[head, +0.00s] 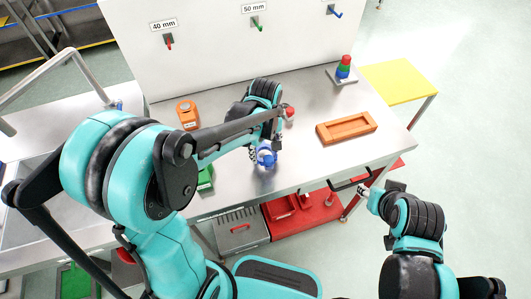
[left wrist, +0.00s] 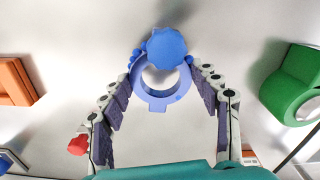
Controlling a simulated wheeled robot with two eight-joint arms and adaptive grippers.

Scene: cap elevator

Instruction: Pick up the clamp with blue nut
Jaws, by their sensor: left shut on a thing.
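The clamp with blue nut is a blue ring with a round blue knob (left wrist: 166,48); it shows in the head view (head: 265,156) near the front edge of the table. My left gripper (left wrist: 162,84) has its two fingers on either side of the ring and is shut on it. In the head view my left gripper (head: 267,143) comes down over the clamp from behind. I cannot tell whether the clamp is off the table. My right gripper (head: 364,188) is beyond the table's front right edge, away from the clamp; its finger opening is unclear.
A green clamp (head: 206,179) lies left of the blue one, partly behind my arm. An orange clamp (head: 187,114) stands further back. A red part (head: 290,114) is behind my gripper. An orange tray (head: 346,135) lies right, with a coloured stack (head: 343,68) behind it.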

